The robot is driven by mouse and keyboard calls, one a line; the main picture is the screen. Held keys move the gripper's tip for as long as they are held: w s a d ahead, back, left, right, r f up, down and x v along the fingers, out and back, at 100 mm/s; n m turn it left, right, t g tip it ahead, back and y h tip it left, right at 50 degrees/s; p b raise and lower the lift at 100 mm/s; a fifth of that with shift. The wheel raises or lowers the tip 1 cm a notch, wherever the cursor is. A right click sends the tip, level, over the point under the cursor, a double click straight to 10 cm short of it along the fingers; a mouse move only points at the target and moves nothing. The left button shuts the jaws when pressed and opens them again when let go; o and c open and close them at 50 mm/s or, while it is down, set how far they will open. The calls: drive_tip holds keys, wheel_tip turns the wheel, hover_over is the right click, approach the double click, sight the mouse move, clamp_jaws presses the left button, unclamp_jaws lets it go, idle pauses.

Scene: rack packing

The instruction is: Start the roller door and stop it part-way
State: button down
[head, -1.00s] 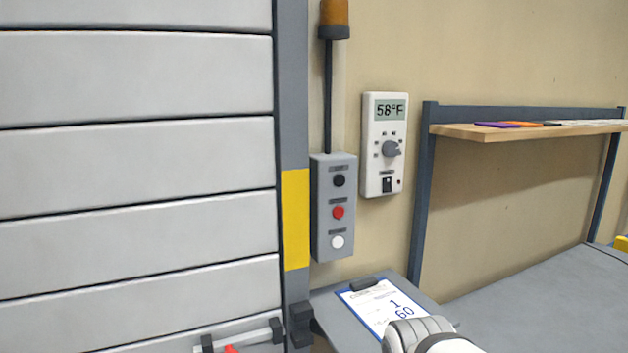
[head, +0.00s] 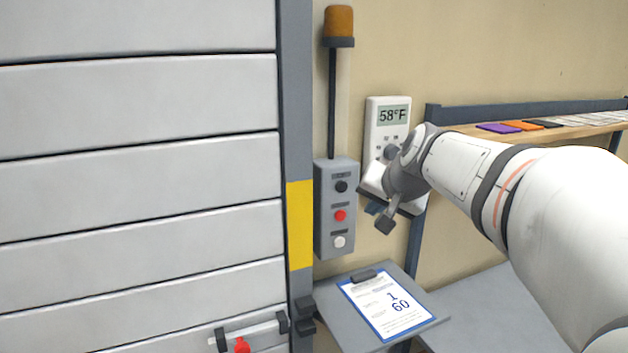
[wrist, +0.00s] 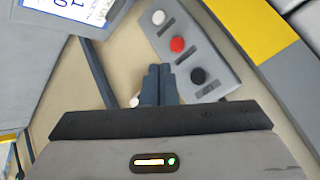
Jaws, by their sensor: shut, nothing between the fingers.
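The grey control box (head: 323,246) hangs beside the door post. It carries a black button (head: 341,186), a red button (head: 340,215) and a white button (head: 340,241) from top to bottom. My gripper (head: 372,208) is shut and empty, just right of the box. Its dark fingertips (wrist: 160,68) appear apart from the buttons in the wrist view.
A thermostat (head: 388,116) reading 58°F is partly behind my arm. An amber beacon (head: 338,22) stands above the box. A clipboard (head: 388,305) lies on a small grey shelf below. A wooden shelf (head: 560,132) is at right. A door latch (head: 250,331) has a red part.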

sight(342, 187)
drive_tip(key=shift+w, duration=0.1)
drive_tip(key=w+a+p, duration=0.2)
drive_tip(key=w+p, duration=0.1)
drive_tip(key=w, duration=0.5)
drive_tip(key=shift+a+p, duration=0.35)
drive_tip(key=shift+p, duration=0.05)
drive_tip(key=shift+w, duration=0.15)
idle(1.8)
drive_tip(key=shift+w+a, duration=0.15)
drive_tip(key=shift+w, duration=0.2)
